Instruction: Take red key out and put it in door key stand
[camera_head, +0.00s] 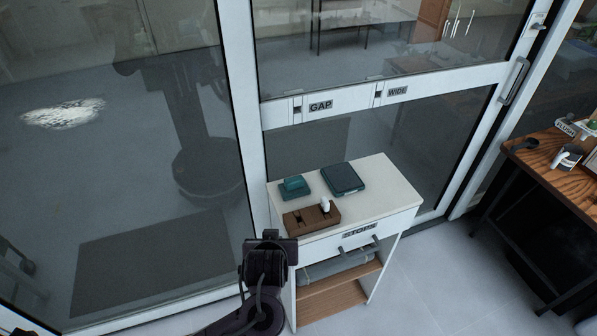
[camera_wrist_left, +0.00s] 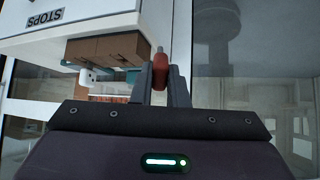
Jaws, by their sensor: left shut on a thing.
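My left gripper (camera_head: 271,238) is in front of the left end of the white cabinet in the head view. In the left wrist view, my left gripper (camera_wrist_left: 161,72) is shut on a small red piece with a grey tip, the red key (camera_wrist_left: 160,70). The key is clear of the brown slotted block (camera_head: 312,217), which lies on the cabinet top with a white piece (camera_head: 325,205) standing in it. The block also shows beside the fingers in the wrist view (camera_wrist_left: 108,48). I cannot tell for certain which thing is the door key stand. My right gripper is not in view.
The white cabinet (camera_head: 395,185) has a drawer marked STOPS. A teal block (camera_head: 294,187) and a dark flat case (camera_head: 342,178) lie on top. Behind is a glass door with GAP (camera_head: 320,106) and WIDE (camera_head: 397,91) labels. A wooden table (camera_head: 540,165) stands at the right.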

